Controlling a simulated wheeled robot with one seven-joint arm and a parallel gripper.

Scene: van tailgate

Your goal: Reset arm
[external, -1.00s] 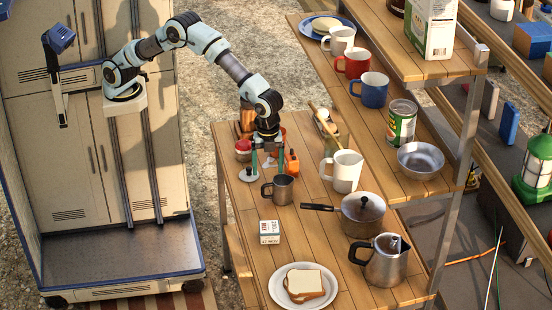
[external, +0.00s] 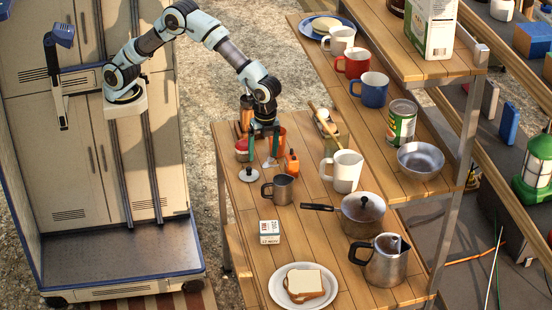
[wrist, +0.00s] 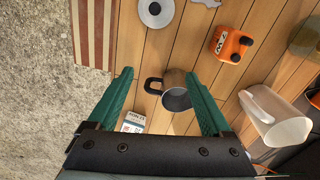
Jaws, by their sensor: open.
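My gripper (external: 263,150) is open and empty above the far left part of the wooden table (external: 262,284). Its two green fingers (wrist: 160,100) stand apart in the wrist view. A small steel mug (external: 283,189) stands upright on the table below and in front of the gripper. The mug (wrist: 176,88) shows between and beyond the fingertips in the wrist view, and nothing touches it there. My arm bends up and over from its mount on the left.
A lidded pot (external: 362,212), kettle (external: 386,262) and bread plate (external: 275,285) are nearer. A raised shelf (external: 440,180) borders the right.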

